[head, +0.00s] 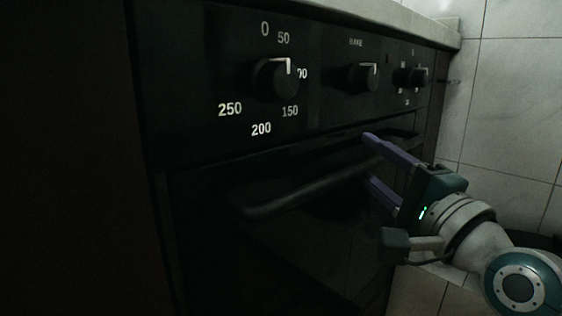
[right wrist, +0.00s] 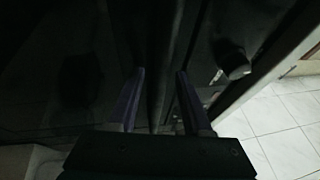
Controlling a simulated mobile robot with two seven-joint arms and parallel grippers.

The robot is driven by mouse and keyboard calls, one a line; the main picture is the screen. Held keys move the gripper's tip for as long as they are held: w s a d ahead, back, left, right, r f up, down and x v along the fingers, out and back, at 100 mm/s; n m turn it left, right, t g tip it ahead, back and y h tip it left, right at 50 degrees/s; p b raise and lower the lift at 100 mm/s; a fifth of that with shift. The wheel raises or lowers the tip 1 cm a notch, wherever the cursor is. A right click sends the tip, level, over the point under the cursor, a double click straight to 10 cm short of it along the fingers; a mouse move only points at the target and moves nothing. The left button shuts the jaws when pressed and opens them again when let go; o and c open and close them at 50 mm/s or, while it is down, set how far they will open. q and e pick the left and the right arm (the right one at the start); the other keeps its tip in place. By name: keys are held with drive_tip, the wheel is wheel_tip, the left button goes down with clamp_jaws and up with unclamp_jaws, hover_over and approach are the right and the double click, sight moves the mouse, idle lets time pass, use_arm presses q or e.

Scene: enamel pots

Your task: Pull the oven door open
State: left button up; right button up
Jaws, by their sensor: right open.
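The black oven door (head: 300,245) stands upright below the control panel and looks shut, though its edges are very dark. Its dark bar handle (head: 300,192) runs across the upper part of the door. My right gripper (head: 371,160) is at the right part of the handle, with one purple finger above the bar and one below. In the right wrist view my right gripper (right wrist: 158,78) is open, and the handle bar (right wrist: 162,60) runs between its fingers. Contact with the bar cannot be made out. My left gripper is not in view.
The control panel (head: 205,70) with several knobs, including a temperature knob (head: 275,78), is just above the handle. A pale countertop (head: 400,18) lies over it. A tiled wall (head: 515,110) stands at the right. The right wrist view shows bare tiled floor (right wrist: 285,125).

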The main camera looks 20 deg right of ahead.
drive_tip(key=shift+c, duration=0.2)
clamp_jaws()
idle(1.2)
